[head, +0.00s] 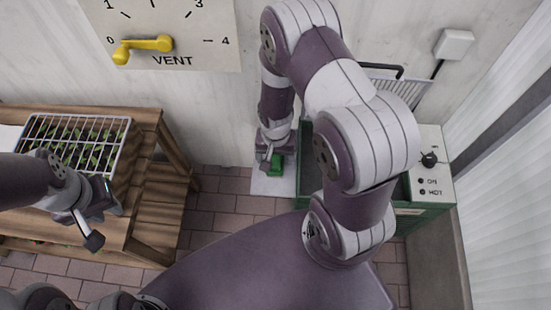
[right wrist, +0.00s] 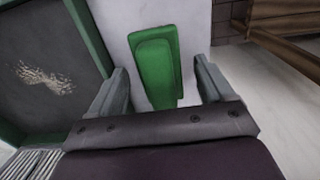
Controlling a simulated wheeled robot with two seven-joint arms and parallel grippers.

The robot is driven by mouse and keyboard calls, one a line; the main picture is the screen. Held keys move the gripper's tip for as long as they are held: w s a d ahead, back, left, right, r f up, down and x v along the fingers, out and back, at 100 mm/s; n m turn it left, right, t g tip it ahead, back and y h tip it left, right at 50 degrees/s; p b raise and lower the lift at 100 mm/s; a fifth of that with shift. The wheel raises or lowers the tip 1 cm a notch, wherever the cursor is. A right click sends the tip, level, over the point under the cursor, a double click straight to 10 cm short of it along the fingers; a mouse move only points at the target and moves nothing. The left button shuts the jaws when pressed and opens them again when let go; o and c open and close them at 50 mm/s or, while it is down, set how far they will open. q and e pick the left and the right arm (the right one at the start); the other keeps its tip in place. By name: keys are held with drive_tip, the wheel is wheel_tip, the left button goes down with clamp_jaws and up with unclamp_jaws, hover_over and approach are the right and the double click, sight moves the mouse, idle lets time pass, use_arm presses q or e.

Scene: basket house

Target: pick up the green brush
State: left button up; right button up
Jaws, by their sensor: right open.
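The green brush (head: 275,168) lies on a pale surface beside the green bin, partly hidden by my right gripper in the head view. In the right wrist view the brush (right wrist: 157,62) points away from me, its narrow near end between the fingers. My right gripper (right wrist: 162,88) is open, one finger on each side of the brush, with gaps showing on both sides. It also shows in the head view (head: 268,158). My left gripper (head: 103,213) is over the wooden bench at the left, and its jaws are too small to read.
A green bin (head: 303,185) stands right of the brush, with a dark floor and pale debris inside. A control box (head: 432,170) is at its right. A wooden bench (head: 150,190) holds a seedling tray under a wire rack (head: 78,120). A yellow vent lever (head: 145,45) is on the wall.

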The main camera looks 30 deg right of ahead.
drive_tip(key=c, duration=1.3)
wheel_tip(320, 180, up, 4)
drive_tip(key=shift+r+p, duration=0.15)
drive_tip(key=shift+p, duration=0.15)
drive_tip(key=s+d+r, duration=0.1)
drive_tip(key=s+r, duration=0.1)
drive_tip(key=s, duration=0.1)
drive_tip(key=s+d+r, duration=0.2)
drive_tip(key=s, duration=0.2)
drive_tip(key=s+d+r+p, duration=0.1)
drive_tip(key=s+d+r, duration=0.1)
drive_tip(key=s, duration=0.1)
drive_tip(key=shift+s+d+r, duration=0.2)
drive_tip(key=shift+r, duration=0.2)
